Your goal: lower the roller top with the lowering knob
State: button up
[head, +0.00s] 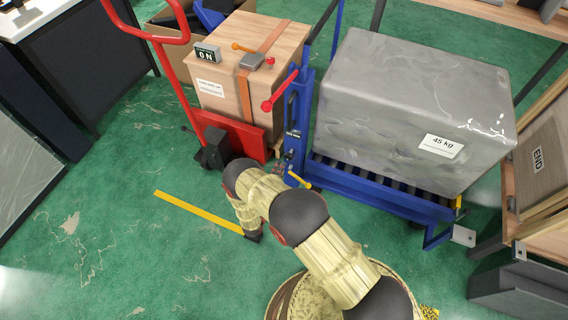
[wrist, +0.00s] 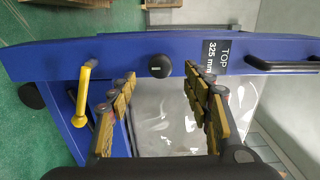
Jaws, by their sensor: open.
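The lowering knob looks to be the round black knob (wrist: 159,66) on the blue frame (wrist: 125,52) in the wrist view. My gripper (wrist: 160,79) is open, with one finger on each side of the knob's line. The fingertips appear apart from the knob, and nothing is between them. A label (wrist: 215,55) beside the knob reads "TOP 325 mm". In the head view the blue-framed roller top (head: 375,188) carries a grey wrapped load (head: 410,95) marked 45 kg. My arm hides the gripper and knob there.
A yellow lever (wrist: 82,95) and a black handle (wrist: 285,65) flank the knob. A red hand truck (head: 225,135) with a wooden crate (head: 215,100) stands left of the roller frame. A crate marked END (head: 537,160) is at right.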

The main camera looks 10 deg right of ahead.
jog(key=shift+v, duration=2.4)
